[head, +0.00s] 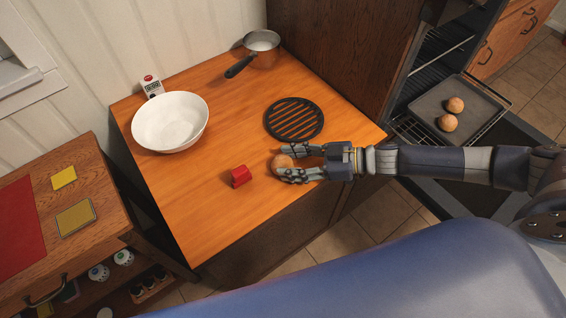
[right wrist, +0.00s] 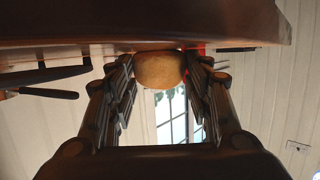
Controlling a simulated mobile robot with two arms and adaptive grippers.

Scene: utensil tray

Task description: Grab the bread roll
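A round brown bread roll (head: 282,161) rests on the wooden counter (head: 215,205) near its front right part. My right gripper (head: 285,162) reaches in from the right, low over the counter, with one finger on each side of the roll. In the right wrist view the roll (right wrist: 160,69) sits between the fingertips, near their ends. The fingers are spread about as wide as the roll; firm contact is not clear. Two more rolls (head: 455,104) (head: 447,122) lie on a dark baking tray (head: 430,103) at the oven. My left gripper is not in view.
A red block (head: 240,176) stands just left of the roll. A round black trivet (head: 294,119) lies behind my gripper. A white bowl (head: 170,121), a timer (head: 152,86) and a saucepan (head: 262,47) stand farther back. The counter's front left is clear.

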